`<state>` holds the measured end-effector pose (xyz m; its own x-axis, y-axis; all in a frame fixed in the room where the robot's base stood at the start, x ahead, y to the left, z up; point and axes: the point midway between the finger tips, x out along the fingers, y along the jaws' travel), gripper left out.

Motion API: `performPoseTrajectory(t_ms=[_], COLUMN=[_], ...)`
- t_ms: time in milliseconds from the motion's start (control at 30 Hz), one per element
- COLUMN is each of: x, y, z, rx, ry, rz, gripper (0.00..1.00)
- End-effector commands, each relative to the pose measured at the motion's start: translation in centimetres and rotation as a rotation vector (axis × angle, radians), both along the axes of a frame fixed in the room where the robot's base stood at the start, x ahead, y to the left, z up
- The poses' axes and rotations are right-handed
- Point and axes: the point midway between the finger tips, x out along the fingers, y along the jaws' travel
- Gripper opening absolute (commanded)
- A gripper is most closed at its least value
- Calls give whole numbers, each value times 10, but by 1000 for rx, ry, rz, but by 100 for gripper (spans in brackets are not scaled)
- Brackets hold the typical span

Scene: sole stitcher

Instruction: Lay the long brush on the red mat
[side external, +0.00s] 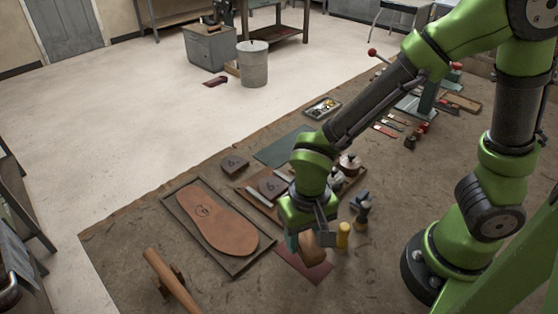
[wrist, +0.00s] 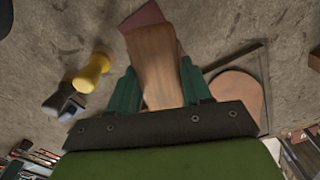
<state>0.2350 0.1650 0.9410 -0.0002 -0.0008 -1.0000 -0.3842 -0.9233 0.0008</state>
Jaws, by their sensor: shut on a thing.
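My gripper (side external: 309,236) is shut on the long brush, a brown wooden piece (side external: 311,249). In the wrist view the brush (wrist: 155,58) points away between the two teal fingers (wrist: 158,85). The red mat (side external: 317,273) lies on the ground cloth below and around the brush, partly hidden by it and the gripper. A corner of the mat (wrist: 146,15) shows past the brush's far end in the wrist view. I cannot tell whether the brush touches the mat. Bristles are not visible.
A yellow-handled tool (side external: 343,236) and a dark tool (side external: 361,207) stand close right of the gripper. A tray with a leather sole (side external: 205,215) lies to the left. A wooden-handled hammer (side external: 172,283) is in front. Bare brown cloth (side external: 385,275) lies to the right.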

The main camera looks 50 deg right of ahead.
Motion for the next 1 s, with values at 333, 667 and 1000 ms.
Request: performPoseTrajectory(t_ms=[333,667,1000], x=[0,0,0], y=[0,-1,0], z=[-40,-42,-42], rx=[-1,-1,-1], ry=[0,2,0], rz=[0,0,0], gripper=[17,17,74])
